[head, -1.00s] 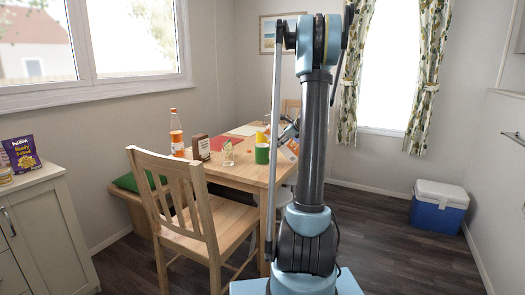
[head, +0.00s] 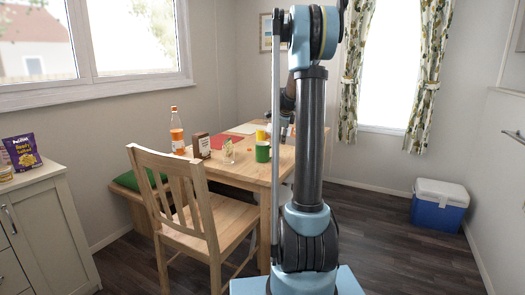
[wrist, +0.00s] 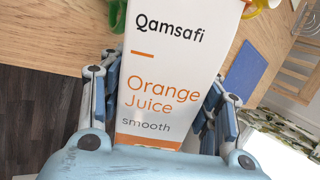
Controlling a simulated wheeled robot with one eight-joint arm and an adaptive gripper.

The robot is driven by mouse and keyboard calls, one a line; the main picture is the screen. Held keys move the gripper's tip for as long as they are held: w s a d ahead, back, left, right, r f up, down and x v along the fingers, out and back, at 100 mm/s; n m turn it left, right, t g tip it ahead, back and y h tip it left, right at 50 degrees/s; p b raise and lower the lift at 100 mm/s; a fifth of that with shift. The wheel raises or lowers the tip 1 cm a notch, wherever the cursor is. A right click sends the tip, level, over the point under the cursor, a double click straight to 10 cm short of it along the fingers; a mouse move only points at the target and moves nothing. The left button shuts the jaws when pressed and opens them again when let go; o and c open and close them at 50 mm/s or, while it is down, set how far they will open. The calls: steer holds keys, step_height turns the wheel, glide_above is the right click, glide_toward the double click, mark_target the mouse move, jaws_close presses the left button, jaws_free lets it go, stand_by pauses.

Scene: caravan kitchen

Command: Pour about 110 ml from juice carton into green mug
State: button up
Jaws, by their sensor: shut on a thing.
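The juice carton (wrist: 160,60), white with orange lettering, fills the middle of the wrist view. My gripper (wrist: 165,80) is shut on it, with one finger along each side; the carton's top is cut off by the frame. In the head view the green mug (head: 262,152) stands upright on the table near its right side. My gripper (head: 284,122) is partly hidden there behind my arm column, just behind and right of the mug.
On the wooden table (head: 240,172) stand an orange bottle (head: 177,133), a brown box (head: 201,146), a glass (head: 228,153) and a yellow item (head: 261,134) close behind the mug. A wooden chair (head: 180,190) stands in front. A cooler (head: 438,204) sits on the floor at right.

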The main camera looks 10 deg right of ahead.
steer(key=shift+f+h, duration=0.1)
steer(key=shift+h, duration=0.6)
steer(key=shift+a+r+n+g+h+p, duration=0.1)
steer(key=shift+r+n+g+h+p, duration=0.35)
steer(key=shift+p, duration=0.2)
steer(key=shift+s+d+r+h+p, duration=0.15)
steer(key=shift+d+h+p, duration=0.1)
steer(key=shift+d, duration=0.15)
steer(key=shift+w+d+r+h+p, duration=0.1)
steer(key=shift+d+p, duration=0.15)
steer(key=shift+d, duration=0.15)
stand_by(0.4)
steer(key=shift+r+h+p, duration=0.3)
steer(key=shift+p, duration=0.55)
stand_by(0.9)
